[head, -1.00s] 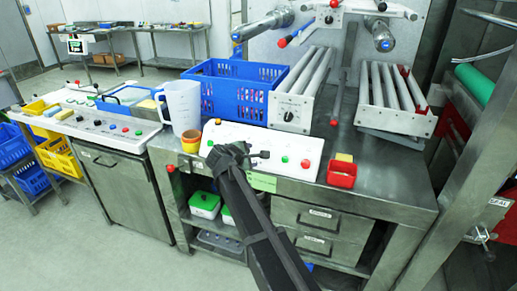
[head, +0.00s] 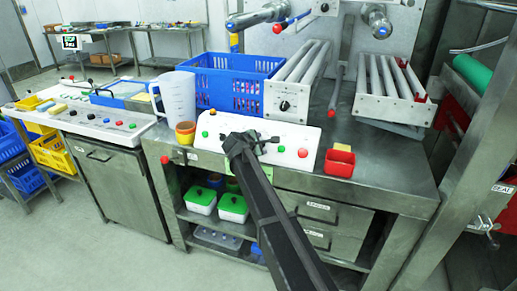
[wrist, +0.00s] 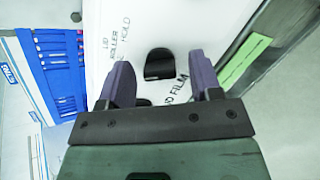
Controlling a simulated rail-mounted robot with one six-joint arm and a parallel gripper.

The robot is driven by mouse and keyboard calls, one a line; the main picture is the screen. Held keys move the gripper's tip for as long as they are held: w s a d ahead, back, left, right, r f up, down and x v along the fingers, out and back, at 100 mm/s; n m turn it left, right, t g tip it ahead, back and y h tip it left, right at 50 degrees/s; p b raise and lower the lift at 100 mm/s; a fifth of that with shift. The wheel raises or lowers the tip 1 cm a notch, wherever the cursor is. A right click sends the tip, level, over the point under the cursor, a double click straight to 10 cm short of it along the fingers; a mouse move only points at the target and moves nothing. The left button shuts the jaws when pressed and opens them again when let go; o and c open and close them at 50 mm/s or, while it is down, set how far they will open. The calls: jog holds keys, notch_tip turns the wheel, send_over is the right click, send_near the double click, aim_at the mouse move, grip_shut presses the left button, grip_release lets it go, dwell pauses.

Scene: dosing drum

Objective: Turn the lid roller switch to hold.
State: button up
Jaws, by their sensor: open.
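The white control panel (head: 215,127) lies on the steel bench. My gripper (head: 243,142) is over its front middle part in the head view and hides what is beneath. In the wrist view my open gripper (wrist: 160,68) points down at the panel, one purple finger on each side of a black knob (wrist: 159,64). Printing reading "LID ROLLER" and "HOLD" is above and left of the knob, and "LID FILM" is below right. The knob appears apart from both fingers; its pointing direction is unclear. Another dark part (wrist: 143,102) is partly hidden by my gripper.
A red bin (head: 339,164) stands at the panel's right. Roller units (head: 284,103) stand behind. A green label (wrist: 244,60) lies right in the wrist view.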

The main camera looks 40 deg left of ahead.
jog(key=c, duration=0.9)
jog(key=shift+c, duration=0.2)
jog(key=shift+m, duration=0.3)
jog(key=m+p, duration=0.1)
jog(key=m, duration=0.4)
jog(key=shift+r+g, duration=0.1)
jog(key=shift+g, duration=0.3)
jog(key=m+g+p, duration=0.1)
jog(key=m, duration=0.5)
jog(key=o, duration=0.9)
